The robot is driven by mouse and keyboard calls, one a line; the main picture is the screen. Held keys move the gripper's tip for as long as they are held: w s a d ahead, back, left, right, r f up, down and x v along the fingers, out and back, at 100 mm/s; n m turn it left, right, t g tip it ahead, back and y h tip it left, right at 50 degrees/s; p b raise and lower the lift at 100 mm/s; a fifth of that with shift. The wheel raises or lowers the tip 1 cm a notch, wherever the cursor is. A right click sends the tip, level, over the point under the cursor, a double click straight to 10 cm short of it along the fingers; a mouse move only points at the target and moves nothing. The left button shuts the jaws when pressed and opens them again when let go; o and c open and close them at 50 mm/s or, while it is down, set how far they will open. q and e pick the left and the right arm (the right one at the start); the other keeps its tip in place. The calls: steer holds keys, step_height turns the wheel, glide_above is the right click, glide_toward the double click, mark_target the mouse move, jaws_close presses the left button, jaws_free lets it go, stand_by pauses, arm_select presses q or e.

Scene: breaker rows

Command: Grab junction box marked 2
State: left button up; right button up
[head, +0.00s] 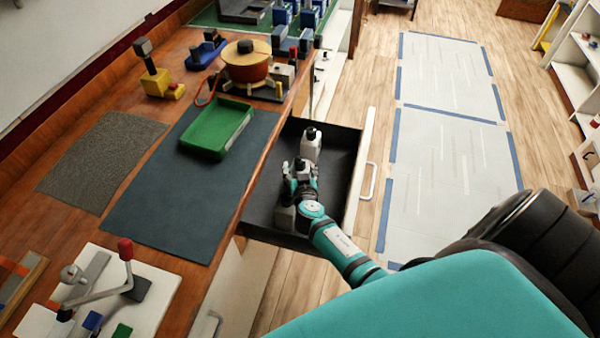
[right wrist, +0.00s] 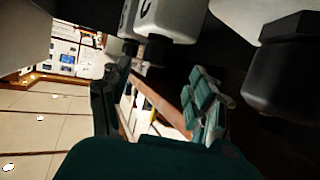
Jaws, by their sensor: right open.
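The open dark drawer (head: 345,165) holds white junction boxes with dark parts. One box (head: 311,143) stands towards its far end, and another (head: 284,217) lies nearer, partly hidden by my arm. My right gripper (head: 299,172) reaches into the drawer between them, its fingers open. In the right wrist view, a white box (right wrist: 180,22) with a partly cut-off dark mark is just beyond the open fingers (right wrist: 158,100); I cannot read the mark surely. A second white box with a dark end (right wrist: 283,75) is at the right. Contact cannot be told. My left gripper is not in view.
The wooden bench along the left bears a green tray (head: 242,113) on a dark mat (head: 170,205), a round orange-topped reel (head: 246,70) and a lever fixture (head: 110,285). The drawer's front edge and handle (head: 368,182) stand out over the floor.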

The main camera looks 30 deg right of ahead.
mark_target(301, 164)
steer(key=shift+w+d+f, duration=0.1)
steer(key=shift+w+d, duration=0.15)
steer(key=shift+w, duration=0.15)
steer(key=shift+w+d, duration=0.2)
steer(key=shift+w, duration=0.05)
steer(key=x, duration=0.3)
steer(key=shift+d+f, duration=0.25)
steer(key=shift+d, duration=0.05)
steer(key=shift+w+d+f, duration=0.15)
steer(key=shift+w+d, duration=0.05)
steer(key=shift+w, duration=0.25)
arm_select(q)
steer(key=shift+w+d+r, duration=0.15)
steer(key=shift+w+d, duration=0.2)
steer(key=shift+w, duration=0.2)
arm_select(e)
steer(key=shift+c, duration=0.4)
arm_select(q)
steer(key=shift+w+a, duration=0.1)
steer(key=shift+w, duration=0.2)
arm_select(e)
jaws_close()
